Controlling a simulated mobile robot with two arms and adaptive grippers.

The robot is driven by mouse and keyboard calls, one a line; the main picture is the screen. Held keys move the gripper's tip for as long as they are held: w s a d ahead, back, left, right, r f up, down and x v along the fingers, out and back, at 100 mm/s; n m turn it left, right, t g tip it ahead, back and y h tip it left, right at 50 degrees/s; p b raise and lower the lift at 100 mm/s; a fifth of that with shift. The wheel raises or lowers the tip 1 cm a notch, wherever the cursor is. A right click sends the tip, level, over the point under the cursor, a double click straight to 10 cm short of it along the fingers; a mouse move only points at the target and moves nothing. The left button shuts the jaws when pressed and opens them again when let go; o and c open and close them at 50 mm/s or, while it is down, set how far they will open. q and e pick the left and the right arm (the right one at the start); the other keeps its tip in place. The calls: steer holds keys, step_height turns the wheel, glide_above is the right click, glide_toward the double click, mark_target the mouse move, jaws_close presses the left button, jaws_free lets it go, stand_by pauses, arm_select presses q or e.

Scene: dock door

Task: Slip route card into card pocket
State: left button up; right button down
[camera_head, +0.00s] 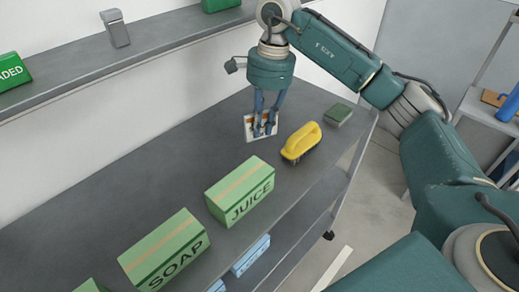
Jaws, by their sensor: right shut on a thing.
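My right gripper (262,130) is at the back of the grey counter, pointing down. It is shut on a small white card with orange marks, the route card (249,133). The fingers cover part of the card. The card is near the counter top; I cannot tell whether it touches it. I cannot make out a card pocket in this view. My left gripper is not in view.
A yellow-handled brush (301,141) lies right of the card, with a green pad (339,114) beyond. Green JUICE (240,191) and SOAP (164,250) boxes stand nearer on the counter (130,200). A wall shelf (150,47) holds a grey object (116,28) and green items.

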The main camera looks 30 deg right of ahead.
mark_target(261, 138)
step_height(261, 138, down, 3)
steer(key=shift+a+f+p, duration=0.1)
steer(key=shift+p, duration=0.2)
steer(key=shift+f, duration=0.65)
step_height(261, 138, down, 3)
steer(key=shift+f+p, duration=0.1)
steer(key=shift+p, duration=0.45)
steer(key=shift+f, duration=0.65)
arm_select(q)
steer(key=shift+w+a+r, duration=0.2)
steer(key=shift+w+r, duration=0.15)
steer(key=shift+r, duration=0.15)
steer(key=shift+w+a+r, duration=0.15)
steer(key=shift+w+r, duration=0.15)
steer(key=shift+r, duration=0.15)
arm_select(e)
steer(key=c, duration=1.6)
jaws_free()
steer(key=shift+c, duration=0.2)
